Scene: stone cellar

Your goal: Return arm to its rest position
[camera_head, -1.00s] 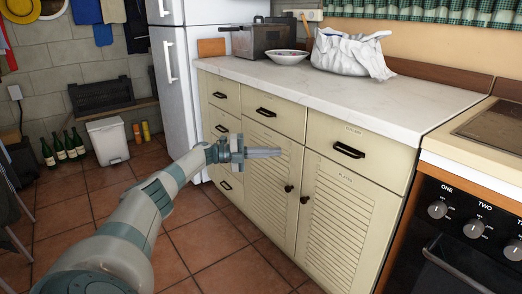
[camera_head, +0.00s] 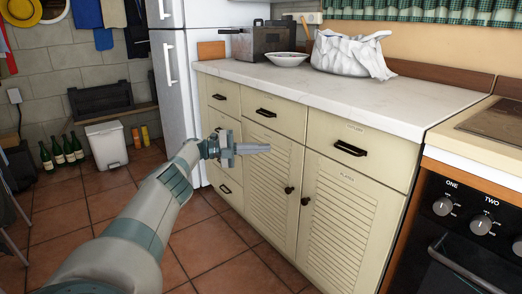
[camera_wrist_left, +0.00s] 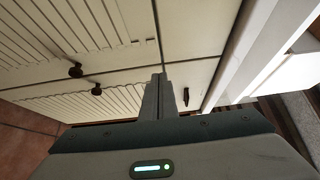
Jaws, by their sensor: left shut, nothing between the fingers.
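My left arm (camera_head: 130,235) comes in from the lower left in the head view. Its gripper (camera_head: 268,148) is shut and empty, pointing right in front of the cream cabinet (camera_head: 318,165). In the left wrist view the closed fingers (camera_wrist_left: 160,78) show against the cabinet fronts, holding nothing. I cannot tell from the pictures how wide the gap to the cabinet is. My right gripper is not in view.
The white countertop (camera_head: 390,108) carries a white bowl (camera_head: 288,58), a crumpled white bag (camera_head: 345,55) and a dark metal box (camera_head: 265,42). A stove (camera_head: 475,215) stands right. A fridge (camera_head: 180,100), bin (camera_head: 107,146) and bottles (camera_head: 68,150) are left. Tiled floor is open between.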

